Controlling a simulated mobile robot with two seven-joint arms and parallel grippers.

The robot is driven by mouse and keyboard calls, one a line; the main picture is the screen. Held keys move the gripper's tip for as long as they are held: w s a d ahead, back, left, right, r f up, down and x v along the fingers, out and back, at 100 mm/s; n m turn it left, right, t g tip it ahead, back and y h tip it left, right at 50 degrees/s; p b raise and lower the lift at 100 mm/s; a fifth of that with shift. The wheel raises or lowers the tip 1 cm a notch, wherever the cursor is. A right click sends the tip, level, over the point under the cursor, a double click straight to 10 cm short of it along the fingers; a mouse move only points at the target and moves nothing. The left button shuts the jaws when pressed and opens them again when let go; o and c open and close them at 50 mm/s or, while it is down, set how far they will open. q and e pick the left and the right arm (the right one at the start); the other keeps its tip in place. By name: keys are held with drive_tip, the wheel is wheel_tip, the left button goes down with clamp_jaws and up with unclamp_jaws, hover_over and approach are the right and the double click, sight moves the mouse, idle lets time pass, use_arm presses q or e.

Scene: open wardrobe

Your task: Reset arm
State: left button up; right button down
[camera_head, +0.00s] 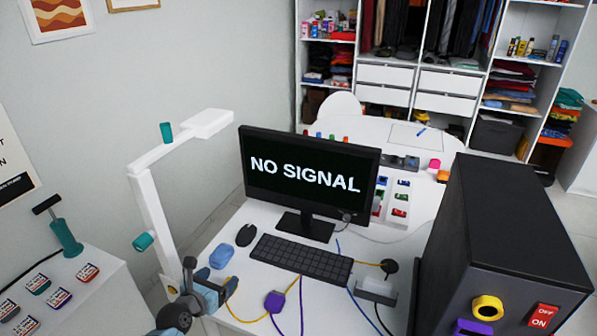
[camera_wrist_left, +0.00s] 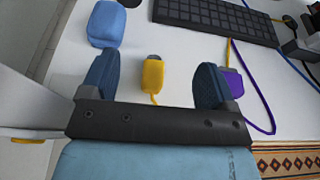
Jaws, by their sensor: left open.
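My left gripper (camera_head: 216,292) is at the front left edge of the white desk (camera_head: 232,232). In the left wrist view the gripper (camera_wrist_left: 154,78) is open, its two dark blue fingers apart. A yellow plug (camera_wrist_left: 152,74) on a yellow cable shows in the gap between the fingers, with clear space on both sides of it. I cannot tell how far below the fingertips it lies. A purple plug (camera_wrist_left: 233,82) is beside the right finger; it also shows on the desk in the head view (camera_head: 274,301). My right gripper is not in view.
A blue block (camera_head: 223,256), mouse (camera_head: 246,235), keyboard (camera_head: 301,258) and monitor (camera_head: 309,180) reading "NO SIGNAL" are on the desk. A black computer case (camera_head: 507,215) stands at right. A white arm-like stand (camera_head: 153,205) rises at left. Loose cables cross the desk front.

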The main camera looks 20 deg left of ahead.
use_arm(q)
drive_tip(key=s+d+f+n+g, duration=0.1)
drive_tip(key=s+d+n, duration=0.4)
drive_tip(key=n, duration=0.6)
drive_tip(key=s+d+f+n+g+h, duration=0.1)
drive_tip(key=s+d+f+n, duration=0.3)
drive_tip(key=s+n, duration=0.6)
drive_tip(key=s+d+f+n+g, duration=0.1)
drive_tip(key=s+d+f+n, duration=0.1)
drive_tip(key=s+d+n, duration=0.5)
drive_tip(key=n, duration=0.6)
drive_tip(key=shift+s+d+f+g+h, duration=0.2)
drive_tip(key=shift+s+d+g+h, duration=0.1)
drive_tip(key=shift+d+h, duration=0.1)
